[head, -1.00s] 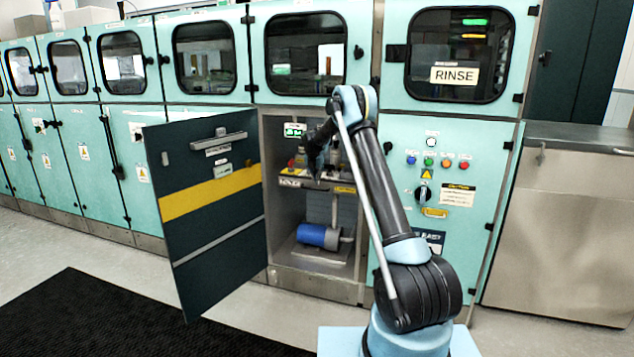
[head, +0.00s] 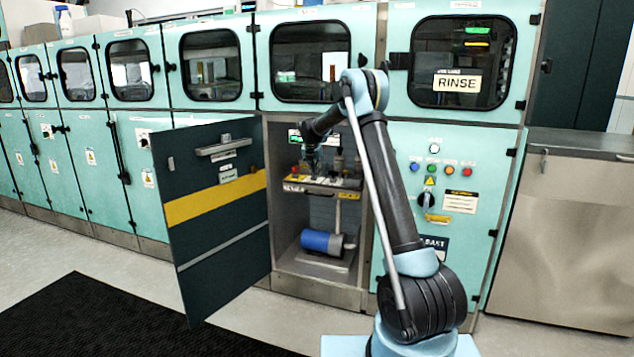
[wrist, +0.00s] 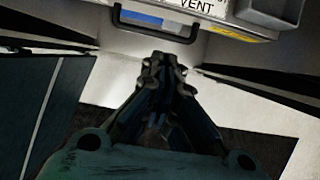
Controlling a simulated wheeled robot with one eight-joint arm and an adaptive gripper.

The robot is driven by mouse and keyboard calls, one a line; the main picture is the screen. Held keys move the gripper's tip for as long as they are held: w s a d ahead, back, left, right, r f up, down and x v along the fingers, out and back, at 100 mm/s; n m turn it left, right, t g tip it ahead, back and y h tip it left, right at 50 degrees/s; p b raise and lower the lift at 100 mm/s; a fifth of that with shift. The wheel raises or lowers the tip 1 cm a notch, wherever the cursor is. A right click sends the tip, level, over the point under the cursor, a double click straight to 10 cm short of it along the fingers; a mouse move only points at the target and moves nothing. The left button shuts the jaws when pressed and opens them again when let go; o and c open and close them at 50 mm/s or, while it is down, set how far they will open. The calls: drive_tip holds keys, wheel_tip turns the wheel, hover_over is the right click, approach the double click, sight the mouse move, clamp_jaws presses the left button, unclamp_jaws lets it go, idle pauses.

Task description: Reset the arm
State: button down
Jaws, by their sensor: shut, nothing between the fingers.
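My arm (head: 388,180) rises in front of the row of teal cabinets and bends back toward an open cabinet bay. My gripper (head: 309,160) is small and dark in the head view, at the opening of the bay, in front of the upper shelf. In the wrist view my gripper (wrist: 165,62) is shut, its fingertips together with nothing seen between them. It points toward a shelf front with a dark handle (wrist: 155,24) and a "VENT" label (wrist: 205,5), with a visible gap between.
The dark cabinet door (head: 215,255) with a yellow stripe stands open left of the bay. A blue cylinder (head: 321,241) lies on the bay's lower level. The RINSE panel (head: 440,180) is right of the arm. A black mat (head: 110,320) covers floor at lower left.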

drive_tip(key=s+d+r+m, duration=0.4)
drive_tip(key=s+d+r, duration=0.1)
drive_tip(key=s, duration=0.2)
drive_tip(key=s+d+r+m, duration=0.3)
drive_tip(key=s+d+r, duration=0.2)
drive_tip(key=s, duration=0.3)
drive_tip(key=s+d+r+m, duration=0.1)
drive_tip(key=s+d+m, duration=0.2)
drive_tip(key=s, duration=0.3)
drive_tip(key=s+d+r+m+g, duration=0.1)
drive_tip(key=s+d+m, duration=0.15)
drive_tip(key=s, duration=0.45)
drive_tip(key=s+d+r+m, duration=0.1)
drive_tip(key=s+d+m, duration=0.15)
drive_tip(key=s, duration=0.35)
drive_tip(key=s+d+f+m, duration=0.25)
drive_tip(key=s+m, duration=0.25)
drive_tip(key=s, duration=0.5)
drive_tip(key=s+d+f+m, duration=0.2)
drive_tip(key=s+f+m, duration=0.15)
drive_tip(key=s, duration=0.75)
drive_tip(key=s+d+f+m+y, duration=0.1)
drive_tip(key=s+f+m, duration=0.7)
drive_tip(key=s+f, duration=0.3)
drive_tip(key=s, duration=0.3)
drive_tip(key=shift+d+m+g, duration=0.25)
drive_tip(key=shift+m+g, duration=0.1)
drive_tip(key=shift+g, duration=0.05)
drive_tip(key=shift+s, duration=0.1)
